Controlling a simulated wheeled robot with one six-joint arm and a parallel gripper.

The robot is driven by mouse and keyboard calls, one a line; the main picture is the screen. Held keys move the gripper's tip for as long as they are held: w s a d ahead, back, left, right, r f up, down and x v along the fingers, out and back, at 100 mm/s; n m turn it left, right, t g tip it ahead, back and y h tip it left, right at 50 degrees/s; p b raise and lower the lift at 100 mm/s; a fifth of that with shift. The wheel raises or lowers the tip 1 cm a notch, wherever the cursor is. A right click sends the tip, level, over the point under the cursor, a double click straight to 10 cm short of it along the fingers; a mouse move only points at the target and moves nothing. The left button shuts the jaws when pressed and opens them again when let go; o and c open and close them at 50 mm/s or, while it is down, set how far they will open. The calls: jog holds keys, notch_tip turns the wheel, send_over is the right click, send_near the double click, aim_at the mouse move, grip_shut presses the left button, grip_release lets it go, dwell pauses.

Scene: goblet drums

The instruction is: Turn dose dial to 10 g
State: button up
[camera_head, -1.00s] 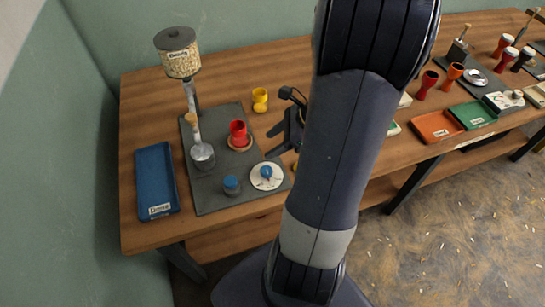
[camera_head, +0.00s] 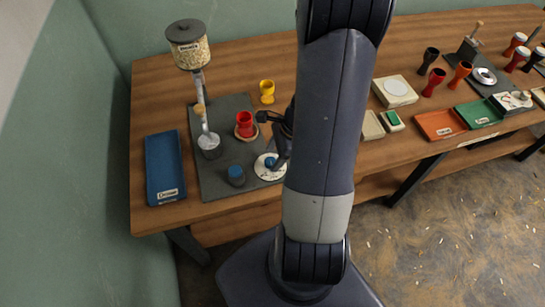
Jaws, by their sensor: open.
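The dose dial is a white round disc (camera_head: 262,174) with a blue knob (camera_head: 270,162), at the front right corner of the dark grey mat. Its marks are too small to read, so I cannot tell its setting. My gripper (camera_head: 281,158) is open and reaches down at the dial's right side, close to the blue knob. I cannot tell whether it touches the knob. My arm hides part of the dial's right side and most of the gripper. A hopper of grain (camera_head: 189,48) stands on a post at the back of the mat.
A red goblet (camera_head: 244,123) on a round coaster stands behind the dial. A metal cup (camera_head: 210,146), a yellow goblet (camera_head: 267,91) and a blue tray (camera_head: 164,165) are nearby. Bare table lies behind the yellow goblet.

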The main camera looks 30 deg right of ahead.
jog(key=shift+x, duration=0.85)
jog(key=c, duration=1)
jog(key=shift+n, duration=0.4)
jog(key=n+g, duration=0.1)
jog(key=n, duration=0.2)
jog(key=shift+w+n+g, duration=0.2)
jog(key=shift+n+g, duration=0.2)
jog(key=shift+w+n+g+b, duration=0.15)
jog(key=shift+n+g, duration=0.3)
jog(key=shift+n, duration=0.85)
jog(key=shift+s+n+g+b, duration=0.15)
jog(key=shift+n+g, duration=0.3)
jog(key=shift+n, duration=0.85)
jog(key=shift+w, duration=0.1)
